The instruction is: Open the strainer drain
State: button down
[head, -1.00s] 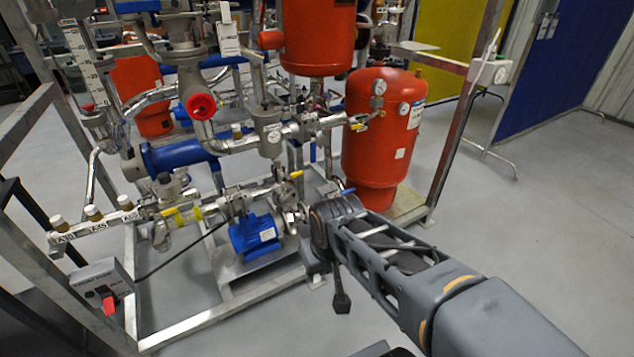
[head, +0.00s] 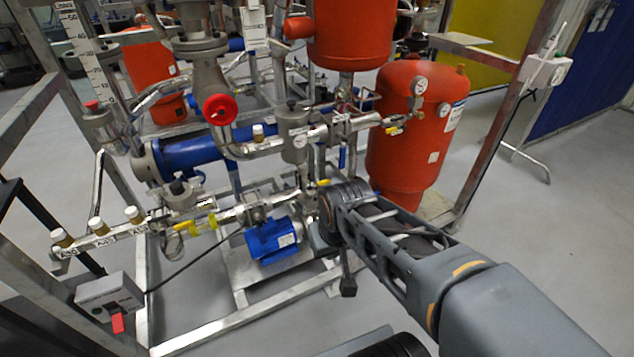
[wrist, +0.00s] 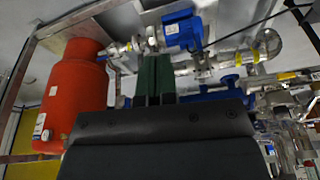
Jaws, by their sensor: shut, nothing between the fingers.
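I cannot tell which fitting is the strainer drain. Small yellow-handled valves show in the head view: one (head: 322,183) just above the end of my arm, one (head: 394,131) by the red tank, and one (head: 190,230) on the lower left pipe. A grey vertical pipe body (head: 292,135) stands above the blue pump. My gripper (wrist: 154,75) shows in the wrist view as two green fingers, closed together and empty, pointing toward the pipework near the blue pump (wrist: 181,32). In the head view my wrist hides the fingers.
The blue pump (head: 270,240) sits low inside the metal frame (head: 240,325). A grey switch box (head: 108,292) is at lower left. Open floor (head: 540,230) lies to the right.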

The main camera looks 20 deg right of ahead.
jog(key=w+a+f+m+g+y+b, duration=0.3)
jog(key=a+f+m+y+b, duration=0.3)
jog(key=a+f+y+b, duration=0.3)
jog(key=w+f+m+t+y+b, duration=0.3)
jog(key=w+f+m+y+b, duration=0.2)
jog(key=w+m+y+b, duration=0.4)
jog(key=w+d+f+m+t+b, duration=0.5)
jog(key=w+d+m+t+b, duration=0.15)
jog(key=w+d+t, duration=0.4)
jog(key=w+d+f+m+t+h+b, duration=0.3)
jog(key=d+f+m+t+h, duration=0.6)
jog(key=d+m+t+h, duration=0.3)
jog(key=m+t+h+b, duration=0.1)
jog(key=h, duration=0.2)
jog(key=shift+r+t, duration=0.25)
